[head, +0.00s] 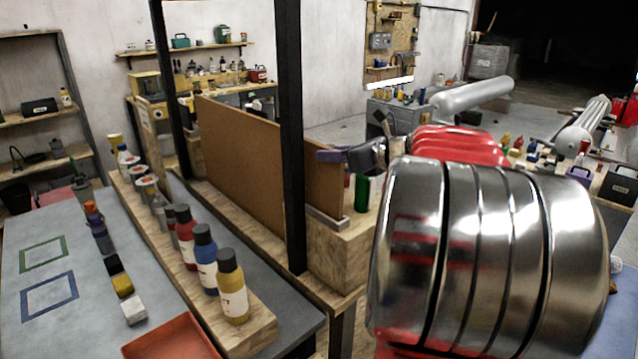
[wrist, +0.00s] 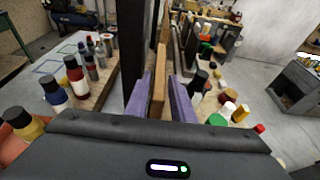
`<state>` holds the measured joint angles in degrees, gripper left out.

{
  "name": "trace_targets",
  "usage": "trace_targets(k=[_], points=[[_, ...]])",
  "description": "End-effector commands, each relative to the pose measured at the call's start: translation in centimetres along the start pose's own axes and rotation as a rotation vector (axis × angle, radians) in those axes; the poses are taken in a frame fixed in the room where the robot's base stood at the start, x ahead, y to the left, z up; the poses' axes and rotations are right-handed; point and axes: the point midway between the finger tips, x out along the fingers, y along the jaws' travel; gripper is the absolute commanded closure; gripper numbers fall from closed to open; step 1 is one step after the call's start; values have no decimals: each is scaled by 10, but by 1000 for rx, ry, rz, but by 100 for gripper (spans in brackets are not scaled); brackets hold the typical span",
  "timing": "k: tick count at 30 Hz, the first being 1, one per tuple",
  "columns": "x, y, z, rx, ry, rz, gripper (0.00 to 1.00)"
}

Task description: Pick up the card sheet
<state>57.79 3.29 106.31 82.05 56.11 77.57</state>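The card sheet (head: 250,160) is a large brown panel standing upright on edge behind a black post in the head view. Its lower edge sits at a light grey rail (head: 325,219) on a wooden stand. My gripper (head: 330,155) is at the sheet's near upper end, with a purple finger showing; my arm hides the rest. In the wrist view the near edge of the sheet (wrist: 159,85) stands between the two purple fingers of my gripper (wrist: 160,95). The fingers are close against it on both sides, with little or no gap.
The black post (head: 290,130) stands close to the sheet's left face. Several bottles (head: 232,287) line a wooden ledge at front left. A grey table (head: 80,310) with coloured blocks and a red tray (head: 170,340) lies left. More bottles (wrist: 217,119) stand right of my fingers.

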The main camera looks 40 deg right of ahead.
Motion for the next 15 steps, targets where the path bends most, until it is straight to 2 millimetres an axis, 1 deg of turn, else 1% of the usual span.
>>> trace_targets(k=[6,9,12,15], points=[[30,3,-2,0,1,3,78],[39,2,-1,-1,0,1,78],[44,2,-1,-1,1,0,78],[44,2,-1,-1,1,-1,78]])
